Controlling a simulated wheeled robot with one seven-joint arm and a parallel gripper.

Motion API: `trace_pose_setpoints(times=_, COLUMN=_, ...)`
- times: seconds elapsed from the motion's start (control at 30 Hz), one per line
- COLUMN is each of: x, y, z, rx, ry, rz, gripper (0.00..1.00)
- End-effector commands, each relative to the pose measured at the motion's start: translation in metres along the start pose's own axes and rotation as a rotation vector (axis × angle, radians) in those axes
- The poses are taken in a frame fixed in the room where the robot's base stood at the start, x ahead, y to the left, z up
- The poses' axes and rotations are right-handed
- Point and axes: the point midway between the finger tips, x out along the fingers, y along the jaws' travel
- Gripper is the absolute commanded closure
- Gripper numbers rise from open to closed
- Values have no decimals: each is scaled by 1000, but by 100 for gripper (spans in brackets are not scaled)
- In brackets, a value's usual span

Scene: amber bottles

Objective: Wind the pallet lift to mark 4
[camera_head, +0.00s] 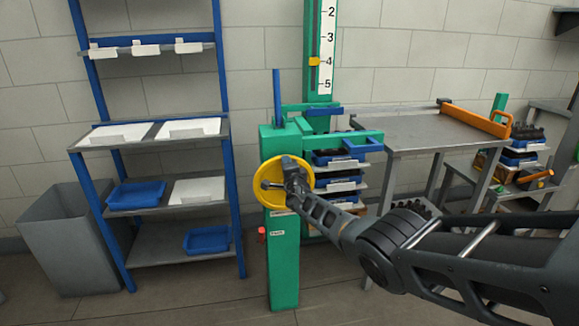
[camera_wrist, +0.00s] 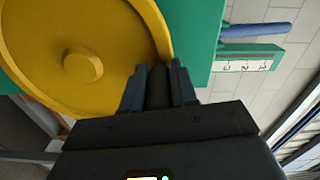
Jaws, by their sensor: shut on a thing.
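The lift's green mast (camera_head: 334,93) carries a white scale (camera_head: 328,32) with the numbers 2 to 5 in view. A yellow pointer (camera_head: 314,61) on the mast is level with mark 4. A yellow handwheel (camera_head: 266,189) is on the green post; its face also fills the upper left of the wrist view (camera_wrist: 75,25). My gripper (camera_head: 294,176) is at the wheel's right side. In the wrist view, its jaws are shut on a dark crank handle (camera_wrist: 158,88) near the wheel's rim. The wheel's right edge is partly hidden by my gripper.
Behind the post, blue trays (camera_head: 337,156) are stacked on the lift. A grey table (camera_head: 410,132) with an orange bar (camera_head: 478,120) stands to the right. A blue-framed shelf (camera_head: 140,145) and grey bin (camera_head: 70,235) stand left. Floor in front of the shelf is clear.

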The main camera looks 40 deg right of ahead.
Motion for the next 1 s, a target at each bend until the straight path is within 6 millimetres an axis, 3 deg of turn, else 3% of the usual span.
trace_pose_setpoints(times=0.47, x=1, y=-4, z=6, rx=0, ry=-6, rz=-5, gripper=100)
trace_pose_setpoints(times=0.5, x=1, y=-4, z=6, rx=0, ry=-6, rz=-5, gripper=71)
trace_pose_setpoints(times=0.77, x=0, y=-2, z=4, rx=-1, ry=-4, rz=-3, gripper=47)
trace_pose_setpoints(times=1.0, x=0, y=-1, z=3, rx=-1, ry=-2, rz=-1, gripper=47)
